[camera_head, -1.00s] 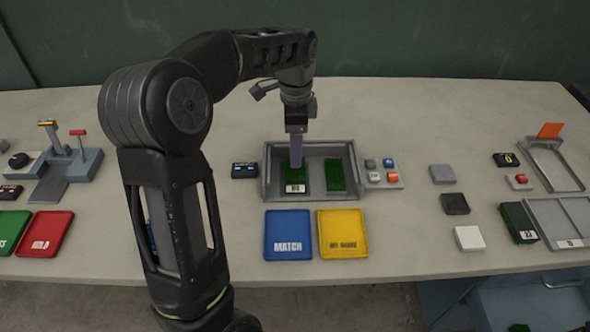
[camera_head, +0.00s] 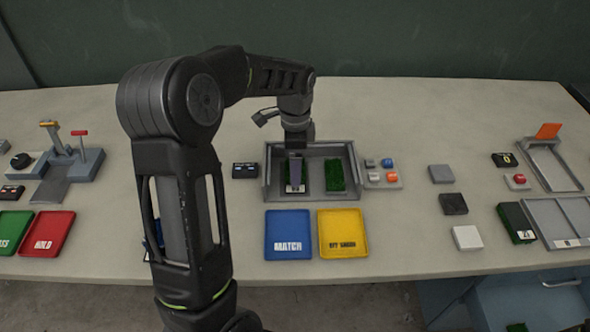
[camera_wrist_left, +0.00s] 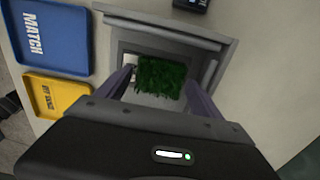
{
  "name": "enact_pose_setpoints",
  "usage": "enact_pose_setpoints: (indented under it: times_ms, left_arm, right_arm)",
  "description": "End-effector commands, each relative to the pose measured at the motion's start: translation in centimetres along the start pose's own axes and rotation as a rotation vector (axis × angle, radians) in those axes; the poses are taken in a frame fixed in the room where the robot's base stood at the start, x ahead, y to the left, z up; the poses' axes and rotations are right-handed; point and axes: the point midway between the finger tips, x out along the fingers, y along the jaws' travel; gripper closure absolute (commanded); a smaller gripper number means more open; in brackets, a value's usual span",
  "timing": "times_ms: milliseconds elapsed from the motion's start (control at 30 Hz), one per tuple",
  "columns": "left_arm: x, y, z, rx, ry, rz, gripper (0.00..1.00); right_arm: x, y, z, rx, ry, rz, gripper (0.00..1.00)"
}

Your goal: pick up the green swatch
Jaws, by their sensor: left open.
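A grey tray (camera_head: 355,170) on the table holds two green turf swatches side by side. The right swatch (camera_head: 335,175) lies in plain view. The left swatch is mostly hidden behind my left gripper (camera_head: 295,185), with a pale label at its front. In the left wrist view, one green swatch (camera_wrist_left: 160,77) lies between the two spread fingers of my left gripper (camera_wrist_left: 160,88). The gripper is open, with its fingers down inside the tray. Contact with the swatch cannot be told. My right gripper is not in view.
A blue MATCH tray (camera_head: 288,235) and a yellow tray (camera_head: 342,233) lie in front of the grey tray. A small button panel (camera_head: 382,180) stands to its right and a small black box (camera_head: 244,170) to its left. The table behind is clear.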

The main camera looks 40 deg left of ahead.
Motion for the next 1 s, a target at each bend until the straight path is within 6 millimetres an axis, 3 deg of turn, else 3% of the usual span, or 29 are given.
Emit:
enact_pose_setpoints:
  times_ms: [467, 1000]
  left_arm:
    - [-0.05, 0.0, 0.02, 0.0, 0.0, 0.0, 0.24]
    - [-0.05, 0.01, 0.02, 0.0, 0.0, 0.0, 0.67]
  right_arm:
    - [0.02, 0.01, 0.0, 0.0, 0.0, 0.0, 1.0]
    - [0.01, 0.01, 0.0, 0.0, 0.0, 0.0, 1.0]
